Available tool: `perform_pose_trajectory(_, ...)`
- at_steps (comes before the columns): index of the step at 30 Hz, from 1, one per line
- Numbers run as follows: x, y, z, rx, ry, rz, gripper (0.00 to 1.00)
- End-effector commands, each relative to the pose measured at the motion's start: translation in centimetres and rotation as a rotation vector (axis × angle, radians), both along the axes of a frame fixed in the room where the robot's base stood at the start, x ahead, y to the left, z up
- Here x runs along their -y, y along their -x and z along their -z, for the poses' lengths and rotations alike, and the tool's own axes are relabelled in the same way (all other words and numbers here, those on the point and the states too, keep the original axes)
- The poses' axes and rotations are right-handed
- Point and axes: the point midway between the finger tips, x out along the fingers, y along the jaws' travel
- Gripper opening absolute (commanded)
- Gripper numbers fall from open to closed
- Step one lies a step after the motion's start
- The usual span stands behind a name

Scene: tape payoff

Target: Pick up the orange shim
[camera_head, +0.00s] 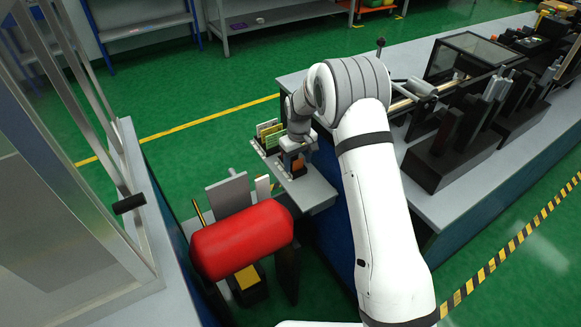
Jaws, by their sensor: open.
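My white arm reaches over the grey bench and bends down at its far left edge. My gripper (297,158) is small in view and points down, open. An orange piece (298,168), which looks like the orange shim, shows right at the fingertips, above a small grey shelf. Whether it sits between the fingers or just below them cannot be told. The gripper hides part of it.
Upright green, yellow and pale pieces (270,135) stand in a rack just left of my gripper. A red cylinder (241,240) lies in front. Dark fixtures (455,150) crowd the bench at right. A glazed frame stands at left.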

Motion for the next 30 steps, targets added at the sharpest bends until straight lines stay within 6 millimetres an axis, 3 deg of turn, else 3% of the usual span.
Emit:
perform_pose_trajectory(8,0.02,-0.01,0.27,0.001,-0.001,0.001,0.61)
perform_pose_trajectory(25,0.08,-0.03,0.24,0.0,0.0,0.002,0.15)
perform_pose_trajectory(30,0.09,-0.03,0.23,0.001,-0.001,0.002,0.14)
